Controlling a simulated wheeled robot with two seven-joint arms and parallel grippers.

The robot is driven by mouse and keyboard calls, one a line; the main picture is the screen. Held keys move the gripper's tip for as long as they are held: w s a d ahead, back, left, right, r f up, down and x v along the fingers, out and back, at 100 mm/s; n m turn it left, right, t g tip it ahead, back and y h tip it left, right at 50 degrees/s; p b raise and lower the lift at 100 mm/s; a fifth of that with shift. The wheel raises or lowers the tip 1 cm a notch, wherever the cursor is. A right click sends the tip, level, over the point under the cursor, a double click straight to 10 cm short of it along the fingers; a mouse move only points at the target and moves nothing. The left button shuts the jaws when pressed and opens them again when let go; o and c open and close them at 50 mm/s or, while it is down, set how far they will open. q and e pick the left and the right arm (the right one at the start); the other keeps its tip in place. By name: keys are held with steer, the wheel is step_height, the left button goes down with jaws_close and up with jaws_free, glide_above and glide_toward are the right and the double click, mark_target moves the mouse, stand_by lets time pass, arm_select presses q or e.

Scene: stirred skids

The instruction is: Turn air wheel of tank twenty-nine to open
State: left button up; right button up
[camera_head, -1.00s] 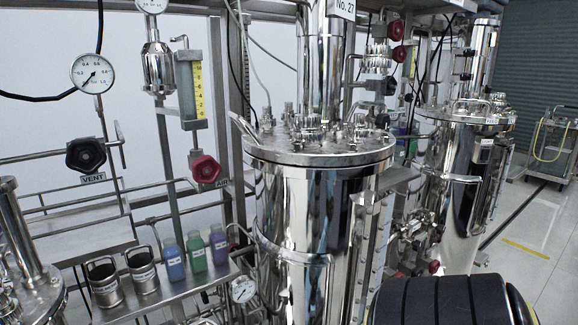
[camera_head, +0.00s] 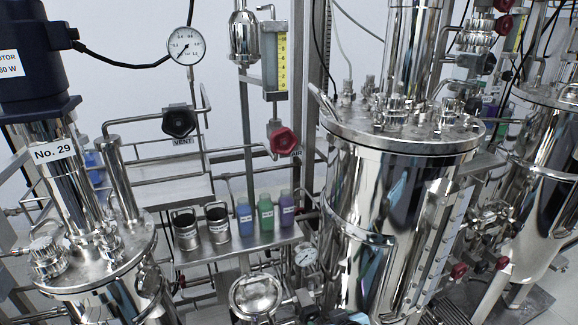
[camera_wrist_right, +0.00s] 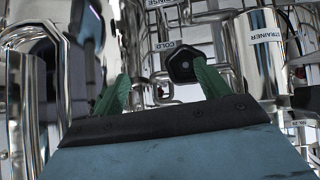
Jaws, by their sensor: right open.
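Tank No. 29 (camera_head: 72,190) stands at the left in the head view, with its number on a white label and a dark motor on top. A red wheel (camera_head: 284,142) labelled AIR hangs below the yellow-scaled flow gauge (camera_head: 283,62), right of tank 29. A black wheel (camera_head: 179,122) labelled VENT sits to its left. My right gripper (camera_wrist_right: 160,68) shows in the right wrist view, its green fingers apart with nothing seen held. A black wheel (camera_wrist_right: 183,64) labelled COLD shows by its right finger; whether they touch I cannot tell. My left gripper is out of view.
A large steel tank (camera_head: 400,200) stands right of the red wheel. A shelf (camera_head: 270,241) below holds metal cups (camera_head: 186,232) and several colored bottles (camera_head: 265,215). Pipes cross behind. A steel cylinder labelled STRAINER (camera_wrist_right: 258,55) stands at the right in the wrist view.

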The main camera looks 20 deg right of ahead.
steer(key=w+a+r+m+t+p, duration=0.1)
steer(key=w+r+t, duration=0.15)
steer(key=r, duration=0.75)
steer(key=w+a+r+t+p, duration=0.1)
steer(key=w+a+r+t, duration=0.15)
steer(key=r, duration=0.75)
steer(key=m+t+y+p, duration=0.1)
steer(key=m+t+p, duration=0.1)
steer(key=t, duration=0.1)
glide_toward(285, 142)
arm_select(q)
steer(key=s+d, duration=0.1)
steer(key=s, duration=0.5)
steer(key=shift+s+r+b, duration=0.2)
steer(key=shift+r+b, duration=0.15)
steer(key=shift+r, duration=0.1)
arm_select(e)
steer(key=w, duration=1)
steer(key=shift+w+a+f, duration=0.1)
steer(key=shift+w+f, duration=0.05)
